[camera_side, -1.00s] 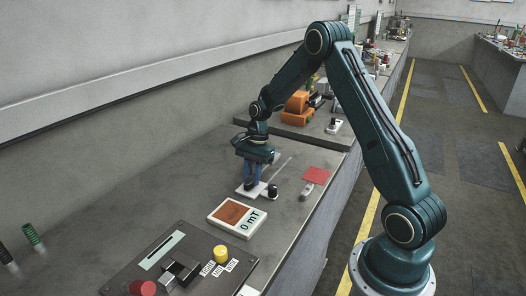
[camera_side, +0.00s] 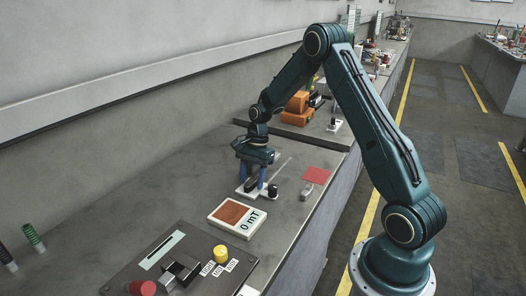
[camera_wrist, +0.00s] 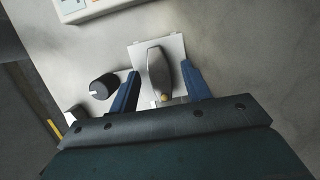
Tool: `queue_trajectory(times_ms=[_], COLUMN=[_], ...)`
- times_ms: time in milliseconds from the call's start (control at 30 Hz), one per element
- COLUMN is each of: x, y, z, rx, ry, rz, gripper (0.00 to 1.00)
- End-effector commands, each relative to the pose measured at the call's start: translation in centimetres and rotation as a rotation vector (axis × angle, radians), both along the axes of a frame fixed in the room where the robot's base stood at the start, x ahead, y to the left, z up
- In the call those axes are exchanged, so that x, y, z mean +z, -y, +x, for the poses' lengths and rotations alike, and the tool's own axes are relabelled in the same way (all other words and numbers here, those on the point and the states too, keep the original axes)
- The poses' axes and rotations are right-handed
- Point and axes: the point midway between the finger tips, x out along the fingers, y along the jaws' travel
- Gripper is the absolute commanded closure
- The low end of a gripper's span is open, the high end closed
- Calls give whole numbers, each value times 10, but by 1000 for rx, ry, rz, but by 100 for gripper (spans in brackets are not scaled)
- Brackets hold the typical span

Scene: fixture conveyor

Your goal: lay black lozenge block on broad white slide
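The black lozenge block (camera_wrist: 158,72) lies flat on the broad white slide (camera_wrist: 176,46), looking dark grey with a yellowish spot at its near end. In the side view the block (camera_side: 250,186) is a small dark shape on the white slide (camera_side: 240,192). My gripper (camera_wrist: 160,68) is open around the block, one blue finger on each side. Gaps show between the fingers and the block in the wrist view. In the side view my gripper (camera_side: 253,184) is low over the slide, with its fingers apart.
A black knob (camera_wrist: 103,87) on a pale base stands left of my left finger; it also shows in the side view (camera_side: 272,191). A white "0 mT" meter (camera_side: 237,217), a control panel (camera_side: 200,260) with yellow and red buttons, and a red pad (camera_side: 316,175) are nearby.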

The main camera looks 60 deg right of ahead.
Motion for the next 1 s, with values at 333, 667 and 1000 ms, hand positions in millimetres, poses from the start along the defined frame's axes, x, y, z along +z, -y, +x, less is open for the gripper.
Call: queue_trajectory(times_ms=[333, 667, 1000], x=[2, 29, 84], y=[1, 9, 24], z=[0, 0, 0], rx=[0, -3, -2], ry=[0, 2, 4], rz=[0, -2, -3], gripper=[52, 52, 52])
